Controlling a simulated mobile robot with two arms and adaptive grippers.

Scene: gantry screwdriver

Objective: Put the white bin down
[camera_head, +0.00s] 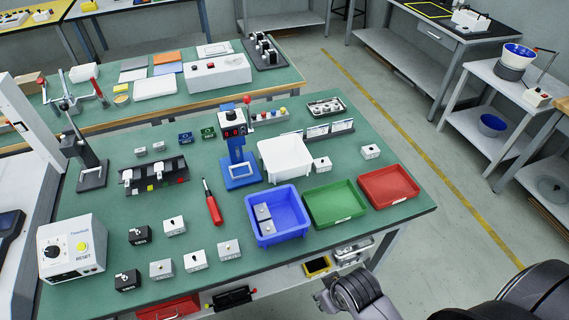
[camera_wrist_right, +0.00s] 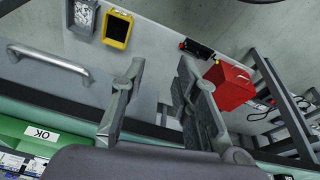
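A white box-shaped thing (camera_head: 285,158), likely the white bin, rests on the green table top behind the blue bin (camera_head: 277,215). My right gripper (camera_head: 335,297) is at the bottom of the head view, in front of the table's near edge and well away from the white bin. In the right wrist view its two fingers (camera_wrist_right: 160,108) are spread apart with nothing between them. The white bin does not show in that view. My left gripper is not in view.
The blue bin holds grey blocks. Empty green (camera_head: 335,203) and red (camera_head: 388,187) bins stand to its right. A blue press (camera_head: 240,160), a red screwdriver (camera_head: 212,203) and several small boxes are to the left. A drawer handle (camera_wrist_right: 50,63) shows under the table edge.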

